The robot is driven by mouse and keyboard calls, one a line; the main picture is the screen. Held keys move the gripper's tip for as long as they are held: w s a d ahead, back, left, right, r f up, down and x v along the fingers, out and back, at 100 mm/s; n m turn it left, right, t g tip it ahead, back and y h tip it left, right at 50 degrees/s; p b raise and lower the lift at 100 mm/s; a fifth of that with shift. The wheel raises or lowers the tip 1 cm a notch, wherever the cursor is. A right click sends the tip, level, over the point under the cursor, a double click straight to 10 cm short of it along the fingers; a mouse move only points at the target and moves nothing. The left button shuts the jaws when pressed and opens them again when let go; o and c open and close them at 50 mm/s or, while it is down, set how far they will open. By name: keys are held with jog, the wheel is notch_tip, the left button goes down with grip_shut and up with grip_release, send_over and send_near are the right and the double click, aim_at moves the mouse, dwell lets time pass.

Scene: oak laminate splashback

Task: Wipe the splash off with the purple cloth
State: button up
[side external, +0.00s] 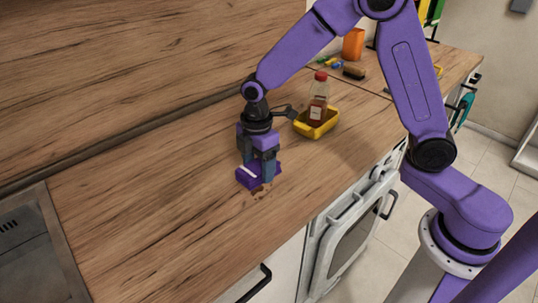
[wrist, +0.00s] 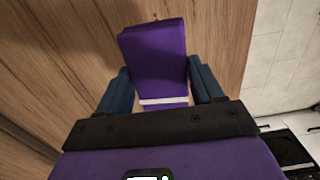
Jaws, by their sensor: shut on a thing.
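The purple cloth (wrist: 155,58), a folded block with a white stripe, is between the two fingers of my gripper (wrist: 160,88) in the wrist view. In the side view the cloth (side external: 247,177) is low at the counter surface, and my gripper (side external: 258,170) points down, shut on it. Small brown marks of the splash (side external: 260,190) show on the wood just in front of and beside the cloth. The cloth and fingers hide part of that spot. I cannot tell whether the cloth touches the counter.
A yellow tray (side external: 327,128) holding a bottle with a red cap (side external: 319,90) stands behind and right of my gripper. An orange cup (side external: 353,44) and small items are at the far end. A sink (side external: 30,255) is at the left. The counter between sink and gripper is clear.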

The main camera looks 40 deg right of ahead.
jog(key=shift+f, duration=2.1)
jog(key=shift+f, duration=0.35)
jog(key=shift+s, duration=0.1)
jog(key=shift+s+r, duration=0.1)
jog(key=shift+s, duration=1.25)
jog(key=shift+w, duration=0.1)
jog(key=shift+w+d+f, duration=0.1)
jog(key=shift+w+f, duration=0.1)
jog(key=shift+w, duration=1.6)
